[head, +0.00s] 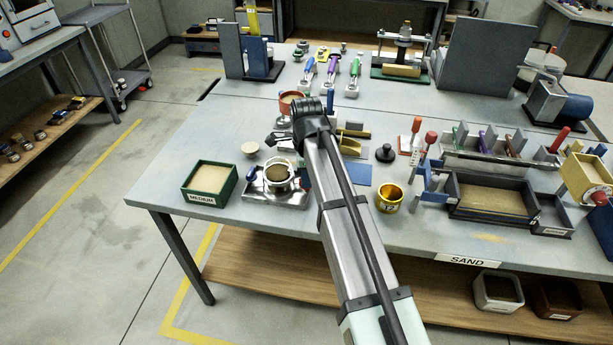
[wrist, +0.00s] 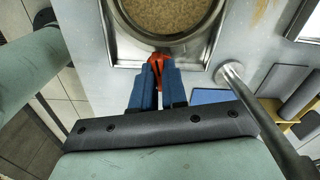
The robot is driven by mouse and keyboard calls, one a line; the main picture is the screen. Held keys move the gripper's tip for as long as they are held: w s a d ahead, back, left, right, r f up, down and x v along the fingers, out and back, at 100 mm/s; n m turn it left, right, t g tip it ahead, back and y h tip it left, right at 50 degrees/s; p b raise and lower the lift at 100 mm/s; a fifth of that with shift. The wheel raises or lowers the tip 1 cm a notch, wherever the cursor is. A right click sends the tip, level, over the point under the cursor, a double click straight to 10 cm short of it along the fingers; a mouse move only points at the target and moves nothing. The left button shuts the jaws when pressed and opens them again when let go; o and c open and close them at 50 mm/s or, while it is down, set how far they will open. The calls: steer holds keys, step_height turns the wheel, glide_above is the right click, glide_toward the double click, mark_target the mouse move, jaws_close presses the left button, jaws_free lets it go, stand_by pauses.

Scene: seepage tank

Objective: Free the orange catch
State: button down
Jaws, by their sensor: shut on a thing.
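The orange catch (wrist: 156,63) is a small orange-red piece at the near rim of a round metal ring (wrist: 205,42) filled with sand. My gripper (wrist: 156,72) has blue fingers shut on the catch, one on each side. The ring stands in a shallow square metal tray (wrist: 119,50). In the head view the ring (head: 278,188) and tray (head: 254,198) sit near the bench's front left, beside my arm. My arm hides most of the gripper there, and I cannot make out the catch in that view.
A gold cup (head: 389,199), blue pad (head: 360,174) and black knob (head: 385,154) lie right of my arm. A sand trough (head: 490,205) is farther right. Bare bench shows around the gold cup.

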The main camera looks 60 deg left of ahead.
steer(key=n, duration=1.1)
steer(key=shift+n, duration=2.1)
steer(key=c, duration=1.2)
jaws_free()
steer(key=shift+o, duration=0.2)
step_height(320, 180, up, 14)
